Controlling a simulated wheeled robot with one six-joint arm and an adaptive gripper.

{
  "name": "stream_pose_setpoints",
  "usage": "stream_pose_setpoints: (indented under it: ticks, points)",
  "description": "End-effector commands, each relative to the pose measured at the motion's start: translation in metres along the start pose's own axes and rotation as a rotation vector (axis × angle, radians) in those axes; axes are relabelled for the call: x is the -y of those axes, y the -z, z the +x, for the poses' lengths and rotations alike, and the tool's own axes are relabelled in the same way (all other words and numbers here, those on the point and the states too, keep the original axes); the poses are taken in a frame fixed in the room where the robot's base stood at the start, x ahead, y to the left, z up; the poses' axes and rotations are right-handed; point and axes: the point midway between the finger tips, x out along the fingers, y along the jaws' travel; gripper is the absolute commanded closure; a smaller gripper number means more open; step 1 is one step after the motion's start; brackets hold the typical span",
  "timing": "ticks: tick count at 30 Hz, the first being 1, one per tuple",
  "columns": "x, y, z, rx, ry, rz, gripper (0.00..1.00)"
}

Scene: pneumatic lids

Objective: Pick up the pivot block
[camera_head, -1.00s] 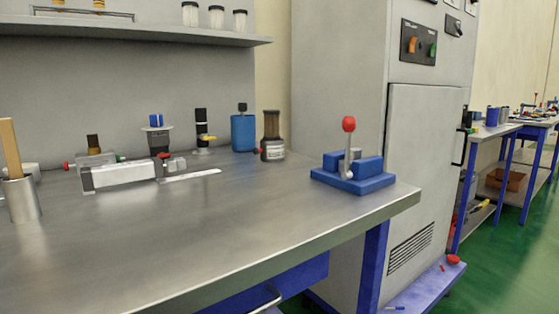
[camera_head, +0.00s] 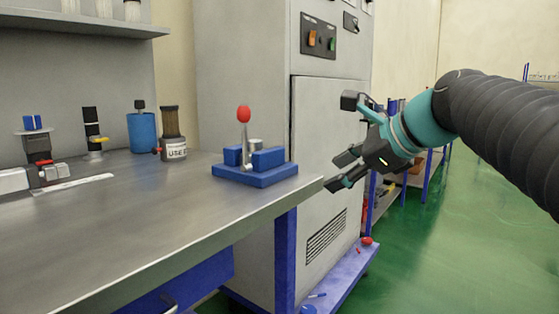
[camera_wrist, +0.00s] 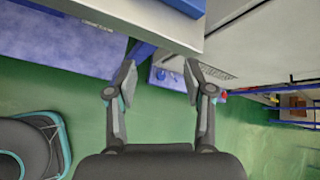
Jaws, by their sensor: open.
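A blue block fixture (camera_head: 255,176) sits on the right end of the metal bench. It has a flat base, two raised blue blocks, a grey cylinder and an upright lever with a red ball knob (camera_head: 244,114). It is the likeliest pivot block, but I cannot tell for certain. My gripper (camera_head: 340,172) is open and empty, off the bench's right edge and to the right of the fixture, apart from it. In the wrist view my gripper (camera_wrist: 160,78) has spread fingers over the floor, and a blue corner (camera_wrist: 186,5) shows at the top edge.
The metal bench (camera_head: 150,225) has clear room in front of the fixture. A brown-capped jar (camera_head: 174,148), a blue cylinder (camera_head: 142,132) and other parts stand behind and left. A grey cabinet (camera_head: 325,140) stands behind the fixture. Red and blue pieces lie on its low blue plinth.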

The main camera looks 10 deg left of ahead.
Motion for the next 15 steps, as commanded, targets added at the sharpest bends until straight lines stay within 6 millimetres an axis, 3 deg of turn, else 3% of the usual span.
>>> stream_pose_setpoints:
  ticks: [3,6,15]
  points:
    - [0.033,-0.037,0.010,0.122,-0.021,0.225,0.48]
    - [0.049,-0.061,0.013,0.198,-0.051,0.368,0.48]
    - [0.065,-0.089,0.026,0.278,-0.101,0.526,0.48]
